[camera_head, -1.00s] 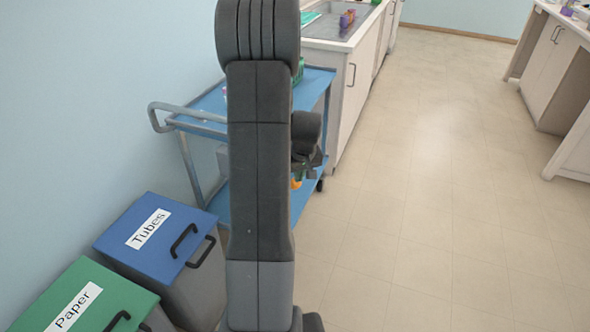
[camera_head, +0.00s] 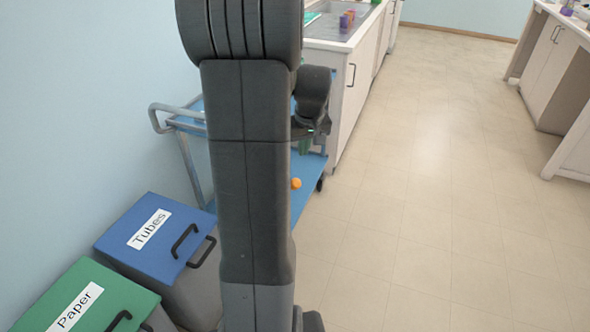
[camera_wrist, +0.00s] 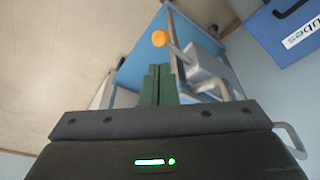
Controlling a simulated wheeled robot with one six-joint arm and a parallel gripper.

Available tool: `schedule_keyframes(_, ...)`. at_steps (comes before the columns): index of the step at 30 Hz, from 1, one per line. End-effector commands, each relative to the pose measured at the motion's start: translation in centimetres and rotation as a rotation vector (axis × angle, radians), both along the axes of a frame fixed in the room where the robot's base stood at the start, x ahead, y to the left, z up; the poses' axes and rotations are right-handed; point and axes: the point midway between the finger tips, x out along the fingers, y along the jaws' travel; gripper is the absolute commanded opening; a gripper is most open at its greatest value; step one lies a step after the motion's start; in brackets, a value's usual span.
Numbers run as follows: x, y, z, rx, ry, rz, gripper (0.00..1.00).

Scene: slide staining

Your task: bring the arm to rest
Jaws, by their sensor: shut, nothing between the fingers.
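My arm stands upright across the middle of the head view and hides part of the blue cart (camera_head: 306,199) behind it. My gripper (camera_wrist: 159,68) shows in the wrist view with its two green fingers together and nothing between them. In the head view the gripper (camera_head: 304,146) is partly hidden, to the right of the upper arm in front of the cart. The fingers point toward the cart in the wrist view.
An orange ball-like thing (camera_head: 296,183) shows by the cart's lower shelf, also in the wrist view (camera_wrist: 159,38). A blue-lidded "Tubes" bin (camera_head: 185,262) and green-lidded "Paper" bin (camera_head: 95,285) stand left. A sink counter (camera_head: 345,75) is behind. Floor on the right (camera_head: 440,200) is clear.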

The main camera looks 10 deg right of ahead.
Motion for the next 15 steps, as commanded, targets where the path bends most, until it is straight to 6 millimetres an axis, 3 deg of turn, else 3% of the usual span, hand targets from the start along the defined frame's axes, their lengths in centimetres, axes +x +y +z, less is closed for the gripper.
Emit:
schedule_keyframes(10, 0.0, 0.0, -0.1, 0.0, 0.0, 0.0, 0.0)
schedule_keyframes(15, 0.3, 0.0, -1.5, 0.001, 0.002, 0.0, 0.0)
